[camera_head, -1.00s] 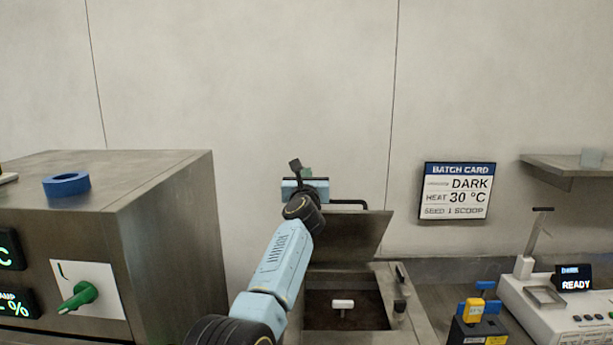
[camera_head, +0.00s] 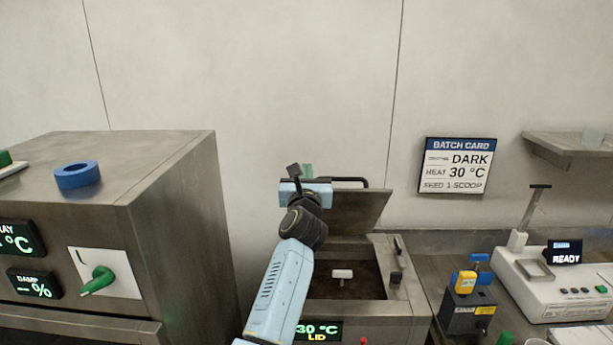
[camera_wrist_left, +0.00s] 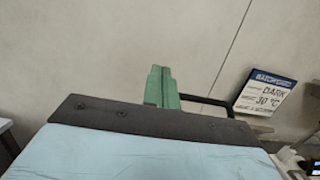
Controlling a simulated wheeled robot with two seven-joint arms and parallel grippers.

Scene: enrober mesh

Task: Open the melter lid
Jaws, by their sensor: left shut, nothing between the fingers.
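The melter (camera_head: 385,326) is a steel box with its lid (camera_head: 358,210) tilted up and back, so the dark inside shows. A white piece (camera_head: 342,274) is seen within the opening. The lid's dark bar handle (camera_head: 350,180) runs along its raised top edge. My left gripper (camera_head: 307,171) is at the left end of that handle, with green fingers shut and nothing between them. In the left wrist view the green fingers (camera_wrist_left: 160,87) are together, and the handle (camera_wrist_left: 208,101) passes just right of them; whether they touch is unclear. My right gripper is not in view.
A large steel machine (camera_head: 180,250) with a green knob (camera_head: 98,281) and a blue ring (camera_head: 77,175) on top stands left. Right are a yellow-and-blue item on a dark block (camera_head: 467,312), a white scale (camera_head: 560,300) and a wall shelf (camera_head: 570,150).

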